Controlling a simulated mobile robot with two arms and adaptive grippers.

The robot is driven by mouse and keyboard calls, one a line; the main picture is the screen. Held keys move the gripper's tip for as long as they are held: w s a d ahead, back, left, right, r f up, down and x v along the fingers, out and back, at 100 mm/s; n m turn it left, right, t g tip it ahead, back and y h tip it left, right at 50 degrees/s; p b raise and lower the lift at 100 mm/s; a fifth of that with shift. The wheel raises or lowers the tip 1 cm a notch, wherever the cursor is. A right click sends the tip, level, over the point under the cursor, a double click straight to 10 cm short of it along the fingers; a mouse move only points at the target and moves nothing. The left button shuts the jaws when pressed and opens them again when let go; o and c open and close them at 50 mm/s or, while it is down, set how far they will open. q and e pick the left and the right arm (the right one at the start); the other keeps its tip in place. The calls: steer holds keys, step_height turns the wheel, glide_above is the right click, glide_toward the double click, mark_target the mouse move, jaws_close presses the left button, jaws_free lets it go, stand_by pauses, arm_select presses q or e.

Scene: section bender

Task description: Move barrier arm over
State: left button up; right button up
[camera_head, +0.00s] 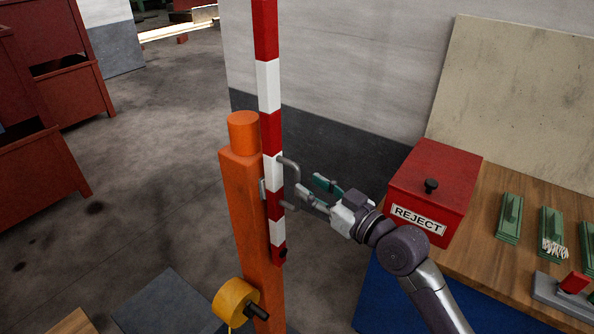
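The barrier arm (268,85) is a red and white striped bar standing upright, its top cut off by the picture edge. It is mounted against the side of an orange post (242,205). My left gripper is out of view.
A red REJECT box (435,182) stands on a wooden bench (478,235) at the right, with green holders (510,218) beside it. A yellow cylinder (234,299) sits low on the post. Red cabinets (75,95) stand far left.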

steer(key=x, duration=0.5)
steer(key=shift+p, duration=0.4)
jaws_close()
